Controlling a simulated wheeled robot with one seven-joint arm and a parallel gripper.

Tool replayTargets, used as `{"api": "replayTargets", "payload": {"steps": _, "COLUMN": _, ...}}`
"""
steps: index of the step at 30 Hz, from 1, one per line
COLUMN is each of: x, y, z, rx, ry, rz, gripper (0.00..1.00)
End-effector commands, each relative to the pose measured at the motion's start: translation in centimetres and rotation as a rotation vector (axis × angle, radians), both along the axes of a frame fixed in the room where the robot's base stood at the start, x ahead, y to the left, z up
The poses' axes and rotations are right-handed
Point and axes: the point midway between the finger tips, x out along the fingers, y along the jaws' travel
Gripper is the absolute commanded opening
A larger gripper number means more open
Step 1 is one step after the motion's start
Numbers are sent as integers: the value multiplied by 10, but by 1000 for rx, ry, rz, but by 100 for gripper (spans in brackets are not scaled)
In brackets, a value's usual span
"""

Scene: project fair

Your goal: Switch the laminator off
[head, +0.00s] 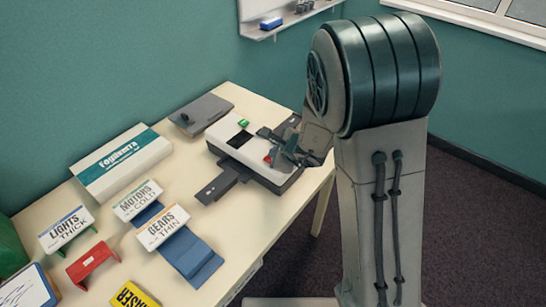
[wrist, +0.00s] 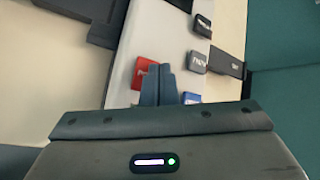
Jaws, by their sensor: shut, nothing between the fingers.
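The laminator (head: 228,148) is a white and dark machine on the table, with a green part (head: 243,124) on its top. A red button (head: 267,159) shows near its front right; in the wrist view the red button (wrist: 143,72) carries a label too blurred to read. A blue button (wrist: 192,98) and dark labelled buttons (wrist: 197,62) are on the same white panel. My gripper (head: 277,146) is over the laminator's right part. In the wrist view my gripper (wrist: 160,68) is shut and empty, its tips just right of the red button. Contact cannot be told.
A dark tray (head: 218,187) sticks out at the laminator's front. A wall shelf (head: 290,22) hangs behind.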

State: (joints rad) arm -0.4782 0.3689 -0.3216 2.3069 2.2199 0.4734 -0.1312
Motion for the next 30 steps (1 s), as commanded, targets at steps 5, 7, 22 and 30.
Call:
{"api": "replayTargets", "payload": {"steps": 5, "x": 0, "y": 0, "z": 9, "rx": 0, "ry": -1, "rz": -1, "gripper": 0}}
{"api": "replayTargets", "payload": {"steps": 7, "x": 0, "y": 0, "z": 9, "rx": 0, "ry": -1, "rz": -1, "gripper": 0}}
{"api": "replayTargets", "payload": {"steps": 22, "x": 0, "y": 0, "z": 33, "rx": 1, "ry": -2, "rz": -1, "gripper": 0}}
{"api": "replayTargets", "payload": {"steps": 30, "x": 0, "y": 0, "z": 60, "rx": 0, "ry": -2, "rz": 1, "gripper": 0}}
